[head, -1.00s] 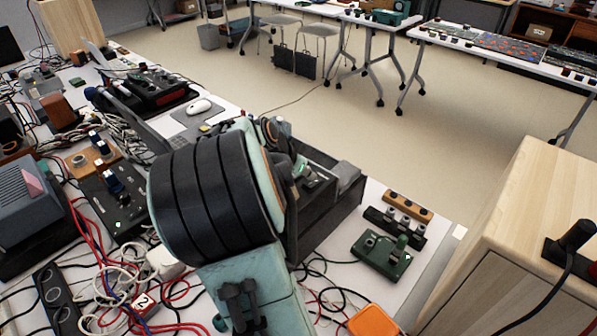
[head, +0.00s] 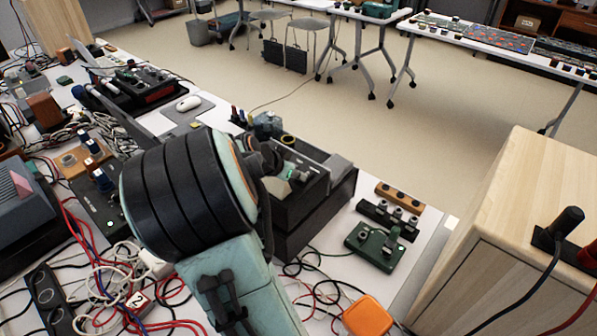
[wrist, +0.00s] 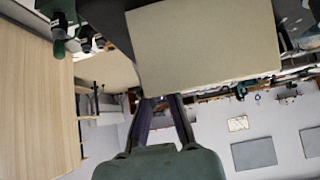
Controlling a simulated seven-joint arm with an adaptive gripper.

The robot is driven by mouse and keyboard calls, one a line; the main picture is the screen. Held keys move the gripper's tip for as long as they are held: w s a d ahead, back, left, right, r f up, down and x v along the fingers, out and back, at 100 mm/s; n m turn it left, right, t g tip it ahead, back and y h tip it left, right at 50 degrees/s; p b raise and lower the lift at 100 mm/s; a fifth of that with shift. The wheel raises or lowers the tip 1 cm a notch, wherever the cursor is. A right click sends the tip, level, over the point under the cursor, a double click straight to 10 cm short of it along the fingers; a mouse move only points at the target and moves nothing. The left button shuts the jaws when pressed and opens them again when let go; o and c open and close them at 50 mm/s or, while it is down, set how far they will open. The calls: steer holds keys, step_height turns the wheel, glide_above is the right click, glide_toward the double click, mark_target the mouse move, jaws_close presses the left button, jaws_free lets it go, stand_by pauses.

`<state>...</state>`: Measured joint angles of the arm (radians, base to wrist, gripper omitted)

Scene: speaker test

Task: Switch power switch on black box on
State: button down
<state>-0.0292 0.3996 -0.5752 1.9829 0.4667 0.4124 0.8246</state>
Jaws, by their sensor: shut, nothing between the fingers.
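A black open-topped box (head: 312,213) stands on the white table, right beside my arm in the head view. Light parts and a small green light show inside it. Another flat black box (head: 101,208) with upright blue-and-white levers and a green light lies left of my arm. I cannot tell which is the task's box, and no power switch can be made out. My gripper (wrist: 163,99) is shut and empty in the wrist view, its tips against the view of a plain beige block (wrist: 205,45). I cannot tell whether they touch.
A green device (head: 380,245), an orange box (head: 368,315) and a knobbed black strip (head: 388,214) lie right of the black box. A wooden cabinet (head: 500,215) bounds the right. Loose red, white and black cables cover the near left table.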

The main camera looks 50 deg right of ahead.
steer(key=shift+r, duration=0.75)
steer(key=shift+r, duration=0.4)
steer(key=r, duration=0.1)
steer(key=a+r, duration=0.1)
steer(key=r, duration=0.2)
steer(key=shift+w+a+r, duration=0.1)
steer(key=shift+a, duration=0.3)
steer(key=a+f+v, duration=0.1)
steer(key=v, duration=0.7)
steer(key=shift+a, duration=0.2)
steer(key=shift+d, duration=0.1)
